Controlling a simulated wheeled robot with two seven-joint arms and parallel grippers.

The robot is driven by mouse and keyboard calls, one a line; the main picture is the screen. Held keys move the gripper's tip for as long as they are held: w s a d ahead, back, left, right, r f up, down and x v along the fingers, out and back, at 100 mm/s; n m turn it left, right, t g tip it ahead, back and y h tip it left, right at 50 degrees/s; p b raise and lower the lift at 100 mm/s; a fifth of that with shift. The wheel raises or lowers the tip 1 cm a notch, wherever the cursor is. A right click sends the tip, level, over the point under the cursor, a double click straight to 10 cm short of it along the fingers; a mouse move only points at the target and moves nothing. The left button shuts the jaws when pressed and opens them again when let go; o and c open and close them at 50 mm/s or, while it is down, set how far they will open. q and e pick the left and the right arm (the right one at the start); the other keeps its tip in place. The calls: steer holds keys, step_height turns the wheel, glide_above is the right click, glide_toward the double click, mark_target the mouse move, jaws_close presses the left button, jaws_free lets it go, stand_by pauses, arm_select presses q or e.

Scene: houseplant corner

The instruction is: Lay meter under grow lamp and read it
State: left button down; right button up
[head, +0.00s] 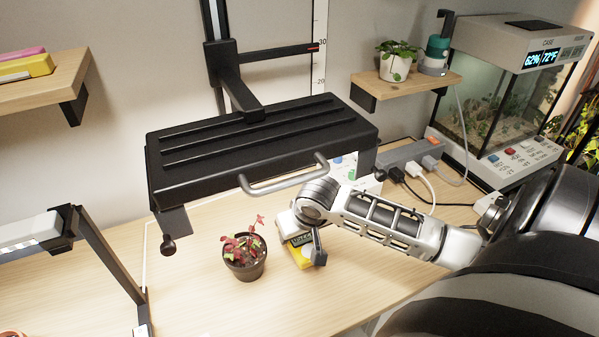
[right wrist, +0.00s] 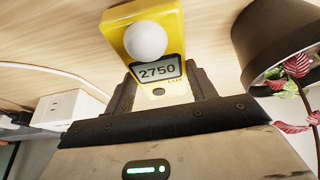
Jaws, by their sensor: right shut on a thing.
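The yellow light meter (head: 301,258) is below the black grow lamp (head: 262,150) at the wooden table. My right gripper (head: 306,246) is shut on it, reaching in from the right. In the right wrist view the meter (right wrist: 158,70) sits between the two dark fingers (right wrist: 164,88). Its white dome faces the camera and its display reads 2750 LUX. Whether the meter touches the table is hard to tell. In the head view my gripper partly hides it. My left gripper is not in view.
A potted red-leaved plant (head: 245,262) stands just left of the meter. A power strip (head: 410,157) with plugs and a glass case (head: 505,90) are at the back right. A black stand (head: 110,252) is at the left. The table front is clear.

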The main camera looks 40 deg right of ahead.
mark_target(303, 241)
steer(key=shift+f, duration=0.8)
steer(key=o, duration=1.1)
steer(key=shift+f, duration=0.1)
steer(key=v, duration=0.5)
steer(key=s+a, duration=0.1)
steer(key=s, duration=0.2)
steer(key=s+a+b, duration=0.1)
steer(key=s, duration=0.3)
steer(key=s+a, duration=0.1)
steer(key=s, duration=0.3)
steer(key=shift+a, duration=0.25)
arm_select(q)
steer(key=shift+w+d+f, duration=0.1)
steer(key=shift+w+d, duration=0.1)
arm_select(e)
steer(key=shift+s+a, duration=0.1)
steer(key=shift+s, duration=0.15)
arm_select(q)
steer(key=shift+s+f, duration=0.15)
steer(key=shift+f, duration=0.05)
